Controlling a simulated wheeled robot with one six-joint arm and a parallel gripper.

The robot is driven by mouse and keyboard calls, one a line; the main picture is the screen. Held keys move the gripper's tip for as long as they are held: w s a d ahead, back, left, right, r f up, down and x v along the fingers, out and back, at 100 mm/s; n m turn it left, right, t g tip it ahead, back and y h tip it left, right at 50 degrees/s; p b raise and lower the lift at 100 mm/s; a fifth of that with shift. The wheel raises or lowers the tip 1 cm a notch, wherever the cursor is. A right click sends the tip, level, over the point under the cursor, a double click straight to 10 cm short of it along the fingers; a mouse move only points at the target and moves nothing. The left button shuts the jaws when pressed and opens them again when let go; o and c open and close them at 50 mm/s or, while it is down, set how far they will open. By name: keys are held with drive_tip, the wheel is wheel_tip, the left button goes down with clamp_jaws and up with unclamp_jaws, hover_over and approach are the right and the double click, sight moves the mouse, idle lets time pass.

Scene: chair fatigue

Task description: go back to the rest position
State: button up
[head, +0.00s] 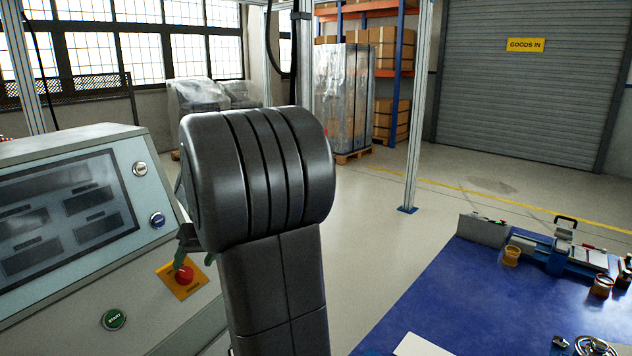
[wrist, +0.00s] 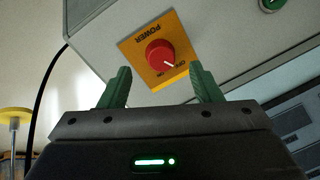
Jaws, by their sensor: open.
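My gripper (wrist: 160,92) is open and empty in the wrist view, its two green fingers apart. A red rotary power knob (wrist: 161,54) on a yellow plate (wrist: 139,42) shows just beyond and between the fingertips; I cannot tell the exact gap. In the head view my arm stands in the middle and hides most of my gripper. The red knob (head: 184,273) shows there beside my arm, on the lower front of the grey control console (head: 150,257).
The console carries a screen (head: 62,215), a green start button (head: 114,319) and a blue button (head: 157,220). A blue-topped bench (head: 470,290) with a fixture (head: 565,255) stands at right. A metal post (head: 417,110) rises behind. Floor between console and bench looks clear.

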sight(187, 273)
drive_tip(key=x, duration=0.5)
drive_tip(key=shift+r, duration=0.1)
